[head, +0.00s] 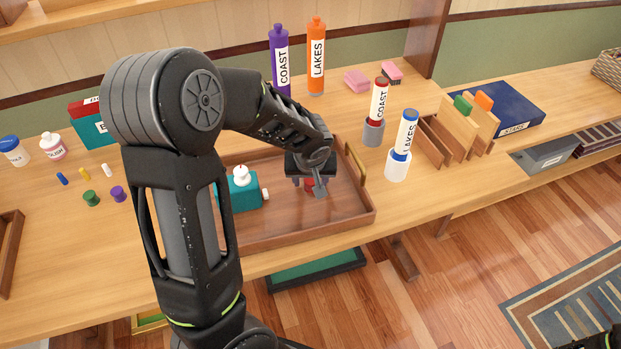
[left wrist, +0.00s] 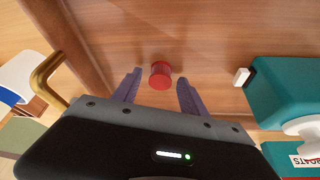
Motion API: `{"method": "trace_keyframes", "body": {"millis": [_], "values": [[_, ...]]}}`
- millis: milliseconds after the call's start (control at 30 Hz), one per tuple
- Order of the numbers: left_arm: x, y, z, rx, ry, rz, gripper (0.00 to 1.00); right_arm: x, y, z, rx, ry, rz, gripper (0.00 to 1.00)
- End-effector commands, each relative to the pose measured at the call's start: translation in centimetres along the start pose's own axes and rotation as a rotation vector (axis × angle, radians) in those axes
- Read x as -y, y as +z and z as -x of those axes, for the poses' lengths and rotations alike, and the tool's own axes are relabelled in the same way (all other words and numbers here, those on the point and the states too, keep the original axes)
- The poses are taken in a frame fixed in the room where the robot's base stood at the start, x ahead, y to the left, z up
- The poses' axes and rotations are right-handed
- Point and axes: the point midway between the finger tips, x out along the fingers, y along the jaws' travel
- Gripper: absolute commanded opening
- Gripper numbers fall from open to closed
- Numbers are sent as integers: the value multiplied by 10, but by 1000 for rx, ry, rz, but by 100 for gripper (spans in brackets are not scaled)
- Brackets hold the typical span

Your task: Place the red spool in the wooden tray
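The red spool (left wrist: 160,75) stands on the floor of the wooden tray (left wrist: 225,25), with a gap to each finger in the left wrist view. In the head view the spool (head: 308,185) is mostly hidden by my gripper, and the tray (head: 290,233) has a brass handle at its right end. My left gripper (left wrist: 160,77) is open, its two fingers on either side of the spool and touching neither side. In the head view my left gripper (head: 311,182) is low over the right half of the tray.
A teal box (head: 240,194) with a white knob sits in the tray left of the gripper. Green (head: 91,198) and purple (head: 118,193) spools stand left of it. A white cup (head: 397,170) holding a blue-capped tube stands just right of the tray.

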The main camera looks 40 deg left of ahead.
Motion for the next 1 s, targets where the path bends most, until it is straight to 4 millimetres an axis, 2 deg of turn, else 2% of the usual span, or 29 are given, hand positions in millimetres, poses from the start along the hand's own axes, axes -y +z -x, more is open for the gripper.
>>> {"method": "trace_keyframes", "body": {"millis": [267, 433, 567, 800, 1000], "values": [[0, 0, 1, 0, 0, 0, 51, 1, 0, 2, 0, 0, 0, 52], [-1, -2, 11, -3, 2, 1, 51, 2, 0, 4, 0, 0, 0, 52], [-1, -2, 32, -3, 4, 2, 51, 2, 0, 4, 0, 0, 0, 52], [-1, -2, 84, -4, 5, 2, 51, 2, 0, 5, 0, 0, 0, 52], [0, -2, 114, -2, 2, 1, 51, 2, 0, 5, 0, 0, 0, 52]]}}
